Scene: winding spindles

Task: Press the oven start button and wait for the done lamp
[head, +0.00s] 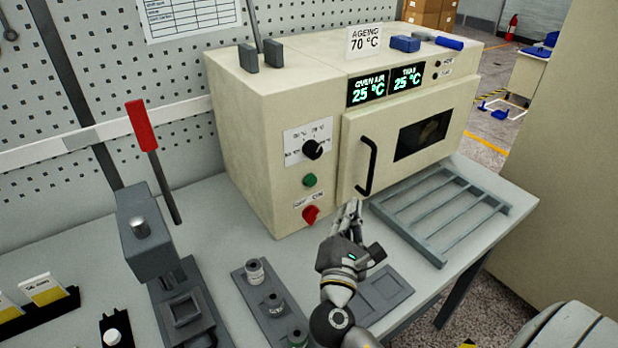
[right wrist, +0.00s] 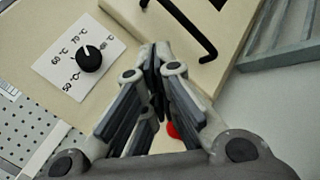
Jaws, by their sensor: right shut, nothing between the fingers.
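The cream oven (head: 250,140) stands on the bench, its door shut. The green button (head: 310,180) is on its front, below the black dial (head: 313,149) and above the red switch (head: 310,214). My right gripper (head: 352,205) is shut and empty, in front of the oven's lower front, right of the red switch and apart from the green button in the picture. In the right wrist view its fingers (right wrist: 155,65) hide the green button; a bit of the red switch (right wrist: 172,130) shows between them. Small lamps (head: 437,63) beside the displays look dark. My left gripper is out of view.
Both displays (head: 367,90) read 25 °C; the dial (right wrist: 90,58) points near 70. The black door handle (head: 368,166) juts out close to my right gripper. A grey rack (head: 440,215) lies right of it, a spindle tray (head: 262,305) below left, a red-handled press (head: 150,235) left.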

